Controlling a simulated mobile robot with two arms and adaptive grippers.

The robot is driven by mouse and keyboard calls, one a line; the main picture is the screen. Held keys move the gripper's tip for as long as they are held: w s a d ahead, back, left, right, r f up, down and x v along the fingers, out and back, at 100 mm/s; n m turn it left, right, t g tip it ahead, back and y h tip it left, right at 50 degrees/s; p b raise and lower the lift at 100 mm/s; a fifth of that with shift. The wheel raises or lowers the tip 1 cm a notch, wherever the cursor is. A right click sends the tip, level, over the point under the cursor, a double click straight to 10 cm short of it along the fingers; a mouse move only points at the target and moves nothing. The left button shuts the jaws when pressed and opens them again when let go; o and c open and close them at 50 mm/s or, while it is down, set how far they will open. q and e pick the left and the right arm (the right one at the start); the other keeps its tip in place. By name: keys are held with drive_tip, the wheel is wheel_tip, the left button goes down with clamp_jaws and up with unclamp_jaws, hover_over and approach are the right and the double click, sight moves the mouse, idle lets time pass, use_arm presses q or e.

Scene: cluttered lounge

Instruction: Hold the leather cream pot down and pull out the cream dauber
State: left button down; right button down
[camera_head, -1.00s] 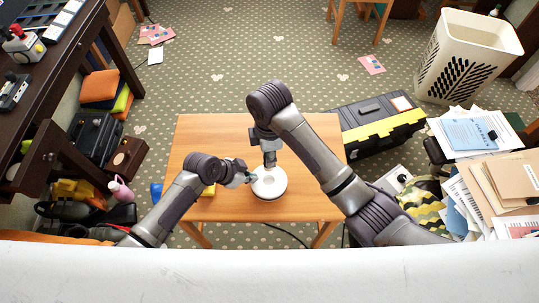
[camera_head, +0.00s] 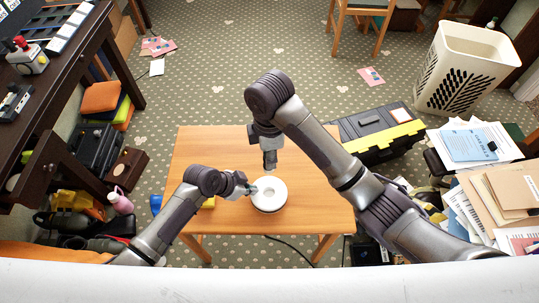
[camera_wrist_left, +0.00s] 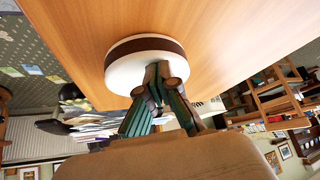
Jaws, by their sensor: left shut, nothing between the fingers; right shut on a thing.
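The leather cream pot (camera_head: 277,201) is a round white pot standing on the wooden table, with a pale ring-shaped top around a grey centre. In the left wrist view the pot (camera_wrist_left: 118,77) shows a dark brown band. My left gripper (camera_head: 253,189) is at the pot's left side, its fingers shut with nothing between them. In the left wrist view its fingertips (camera_wrist_left: 160,74) are against or very close to the pot's side. My right gripper (camera_head: 270,163) is above and behind the pot, shut on the cream dauber, which its fingers mostly hide.
The table (camera_head: 315,160) is bare around the pot. A yellow object (camera_head: 209,202) shows beside my left arm. A black and yellow toolbox (camera_head: 378,133) stands right of the table. Stacked papers (camera_head: 470,145) lie at the right, a dark desk (camera_head: 60,75) at the left.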

use_arm(q)
drive_tip(key=shift+s+a+f, duration=0.1)
drive_tip(key=shift+s+f, duration=0.1)
drive_tip(key=shift+s, duration=0.05)
use_arm(e)
drive_tip(key=shift+r, duration=0.1)
